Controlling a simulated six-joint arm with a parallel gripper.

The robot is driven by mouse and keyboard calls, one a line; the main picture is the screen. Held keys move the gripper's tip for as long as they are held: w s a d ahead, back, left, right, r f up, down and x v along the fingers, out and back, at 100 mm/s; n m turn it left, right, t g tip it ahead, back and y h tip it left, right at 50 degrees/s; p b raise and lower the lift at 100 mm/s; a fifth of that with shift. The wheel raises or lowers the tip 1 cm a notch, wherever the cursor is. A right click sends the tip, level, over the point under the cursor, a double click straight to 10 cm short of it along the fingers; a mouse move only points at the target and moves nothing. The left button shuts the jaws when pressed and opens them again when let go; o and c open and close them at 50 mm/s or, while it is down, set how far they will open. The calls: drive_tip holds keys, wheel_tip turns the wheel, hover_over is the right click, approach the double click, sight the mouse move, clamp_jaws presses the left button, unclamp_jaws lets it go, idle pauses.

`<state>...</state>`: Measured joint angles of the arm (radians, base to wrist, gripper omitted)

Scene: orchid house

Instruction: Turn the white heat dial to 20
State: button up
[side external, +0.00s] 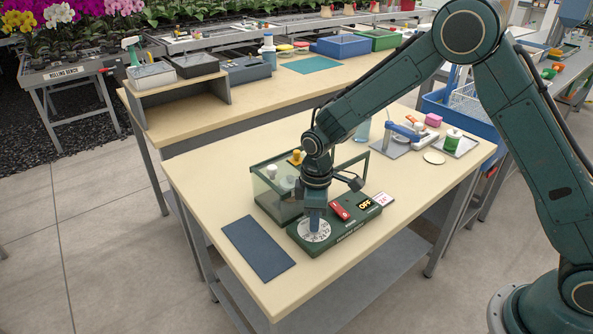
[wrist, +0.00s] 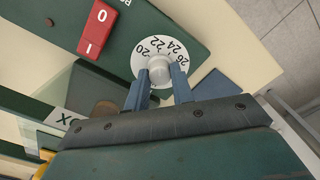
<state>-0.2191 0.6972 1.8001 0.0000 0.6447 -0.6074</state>
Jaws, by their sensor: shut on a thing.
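The white heat dial (side external: 313,233) sits at the left end of a dark green control box (side external: 338,236), with black numbers around its rim. In the wrist view the dial (wrist: 145,50) shows 20, 22, 24 and 26 along its far side, and a round white knob (wrist: 159,69) stands in its middle. My gripper (side external: 314,217) reaches down onto the dial. Its blue fingers are shut on the knob, one on each side, in the wrist view (wrist: 160,74). I cannot tell which number stands at an index mark.
A dark blue mat (side external: 258,247) lies left. Tools and a tray (side external: 459,145) lie at the back right.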

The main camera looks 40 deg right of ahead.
drive_tip(key=n, duration=0.4)
drive_tip(key=shift+r+n, duration=0.1)
drive_tip(key=shift+n, duration=2.2)
drive_tip(key=o, duration=1)
drive_tip(key=shift+r, duration=0.1)
wheel_tip(320, 180, up, 14)
drive_tip(key=shift+f, duration=0.25)
